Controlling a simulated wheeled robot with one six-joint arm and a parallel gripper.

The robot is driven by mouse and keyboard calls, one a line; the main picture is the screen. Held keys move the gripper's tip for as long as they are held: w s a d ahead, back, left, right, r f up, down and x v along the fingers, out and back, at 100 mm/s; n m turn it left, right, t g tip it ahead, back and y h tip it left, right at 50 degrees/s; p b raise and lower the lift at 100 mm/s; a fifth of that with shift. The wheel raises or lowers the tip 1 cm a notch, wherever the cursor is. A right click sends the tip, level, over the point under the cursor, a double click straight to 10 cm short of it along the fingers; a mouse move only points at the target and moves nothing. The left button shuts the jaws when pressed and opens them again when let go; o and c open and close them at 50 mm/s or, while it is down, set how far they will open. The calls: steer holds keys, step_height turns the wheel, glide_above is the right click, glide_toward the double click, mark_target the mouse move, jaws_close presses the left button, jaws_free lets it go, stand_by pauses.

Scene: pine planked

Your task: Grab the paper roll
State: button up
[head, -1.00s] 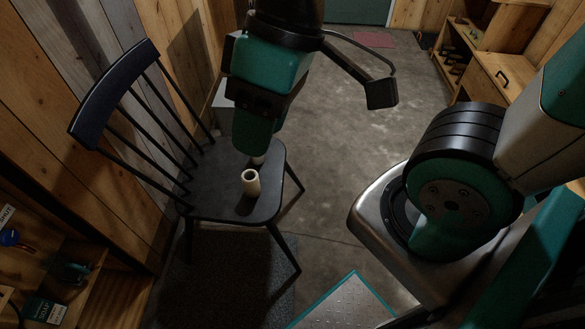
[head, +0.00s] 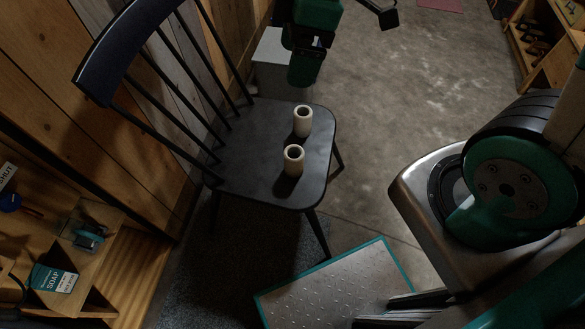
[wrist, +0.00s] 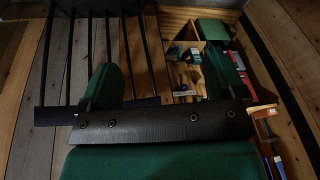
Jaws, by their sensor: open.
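Two pale, hollow paper rolls stand upright on the seat of a dark chair in the head view. One roll (head: 302,121) is farther back; the other roll (head: 293,161) is nearer and slightly left, with a small gap between them. The chair (head: 255,150) has a spindle back on its left side. My gripper (head: 303,72) is above and beyond the far roll, apart from both. In the wrist view my gripper (wrist: 160,82) shows two green fingers spread wide with nothing between them. The rolls are not in the wrist view.
A pale box (head: 272,62) stands on the floor behind the chair. Shelves with a soap box (head: 54,279) and small items are at the lower left. A metal-topped platform with a teal edge (head: 335,285) is in front. Open concrete floor lies to the chair's right.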

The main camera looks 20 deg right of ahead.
steer(key=w+d+f+n+h+b, duration=0.1)
steer(key=w+d+f+n+b, duration=0.15)
steer(key=f, duration=0.55)
steer(key=w+d+f+n+b, duration=0.1)
steer(key=w+f+n+b, duration=0.25)
steer(key=f, duration=0.45)
steer(key=w+d+f+n+h+b, duration=0.1)
steer(key=w+d+f+n+b, duration=0.15)
steer(key=f, duration=0.65)
steer(key=n+b, duration=0.1)
steer(key=b, duration=0.2)
glide_toward(294, 162)
steer(key=w+d+f, duration=0.1)
steer(key=w+f, duration=0.2)
steer(key=f, duration=0.4)
steer(key=shift+g, duration=0.3)
steer(key=shift+s+a+f+b, duration=0.15)
steer(key=shift+a+f+b, duration=0.1)
steer(key=shift+f, duration=0.7)
steer(key=shift+s+a+f+b, duration=0.1)
steer(key=shift+a+f+b, duration=0.1)
steer(key=shift+f, duration=0.75)
steer(key=shift+s+a+f+b, duration=0.15)
steer(key=shift+f+b, duration=0.1)
steer(key=shift+f, duration=0.7)
steer(key=c, duration=1)
steer(key=shift+r, duration=0.15)
steer(key=shift+c, duration=0.2)
